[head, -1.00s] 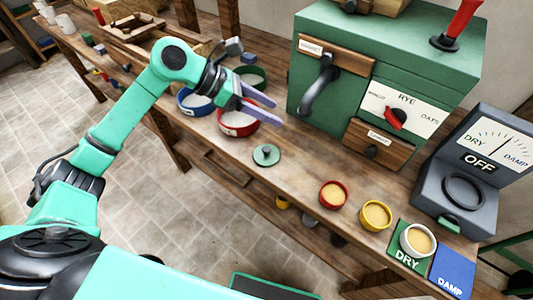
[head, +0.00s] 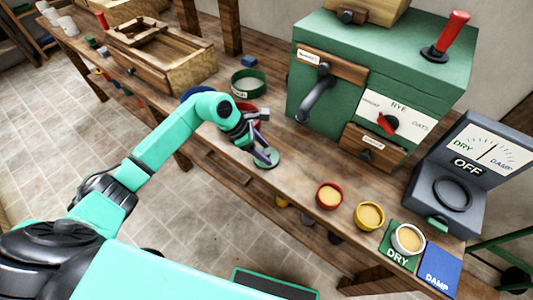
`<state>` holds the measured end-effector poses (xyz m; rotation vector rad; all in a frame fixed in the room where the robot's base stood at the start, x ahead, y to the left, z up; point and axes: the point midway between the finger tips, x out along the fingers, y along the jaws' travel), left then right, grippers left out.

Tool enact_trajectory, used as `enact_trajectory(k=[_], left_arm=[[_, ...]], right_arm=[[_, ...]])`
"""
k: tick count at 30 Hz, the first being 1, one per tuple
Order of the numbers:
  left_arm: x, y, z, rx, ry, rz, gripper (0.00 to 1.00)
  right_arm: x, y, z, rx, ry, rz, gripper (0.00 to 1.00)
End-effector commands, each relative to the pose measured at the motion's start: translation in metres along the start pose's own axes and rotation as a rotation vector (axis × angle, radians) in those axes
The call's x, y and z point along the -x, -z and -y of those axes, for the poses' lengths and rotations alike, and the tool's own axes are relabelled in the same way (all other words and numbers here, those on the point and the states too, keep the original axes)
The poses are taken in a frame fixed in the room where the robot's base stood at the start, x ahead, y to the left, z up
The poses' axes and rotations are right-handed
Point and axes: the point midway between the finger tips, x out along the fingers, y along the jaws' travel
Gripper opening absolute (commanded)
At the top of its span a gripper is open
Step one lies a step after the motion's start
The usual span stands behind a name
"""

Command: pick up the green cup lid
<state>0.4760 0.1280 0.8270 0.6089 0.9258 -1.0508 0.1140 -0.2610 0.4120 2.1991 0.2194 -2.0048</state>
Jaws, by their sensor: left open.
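The green cup lid (head: 267,158) lies flat on the wooden bench near its front edge, left of the red cup. My left gripper (head: 266,156) is open and points down at the lid. Its fingers cover the lid's middle and knob, so I cannot tell whether they touch it. My right gripper is not in view.
A green mill (head: 375,60) stands behind. A red cup (head: 329,196), a yellow cup (head: 369,216) and a white cup (head: 408,239) of meal stand to the right, near the grey meter (head: 452,190). A green bowl (head: 248,83) is behind my left arm.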

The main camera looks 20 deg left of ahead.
Motion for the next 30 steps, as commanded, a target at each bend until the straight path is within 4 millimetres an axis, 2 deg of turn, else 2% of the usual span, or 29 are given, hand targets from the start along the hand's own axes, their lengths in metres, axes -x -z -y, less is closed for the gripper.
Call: enact_trajectory(k=[5,6,8,9,11,23,26,30], left_arm=[[-0.002,0.000,0.000,0.000,-0.001,0.000,0.67],[-0.002,0.000,0.000,0.000,-0.001,0.000,0.59],[-0.001,0.000,0.000,0.000,-0.001,0.000,0.36],[-0.001,0.000,0.000,0.000,-0.001,0.000,0.21],[-0.001,0.000,0.000,0.000,-0.001,0.001,0.00],[0.004,-0.003,-0.001,-0.001,-0.003,0.002,0.00],[0.015,-0.009,-0.002,-0.003,-0.005,0.002,0.00],[0.046,-0.027,-0.002,-0.006,-0.009,0.004,0.00]], right_arm=[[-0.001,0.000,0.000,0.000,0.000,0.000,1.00],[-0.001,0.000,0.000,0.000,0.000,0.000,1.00],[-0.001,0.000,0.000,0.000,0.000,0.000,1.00],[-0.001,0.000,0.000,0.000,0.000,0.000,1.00],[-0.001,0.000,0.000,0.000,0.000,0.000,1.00],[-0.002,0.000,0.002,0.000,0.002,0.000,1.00],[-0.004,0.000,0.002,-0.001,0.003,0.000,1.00],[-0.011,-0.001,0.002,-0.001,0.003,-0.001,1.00]])
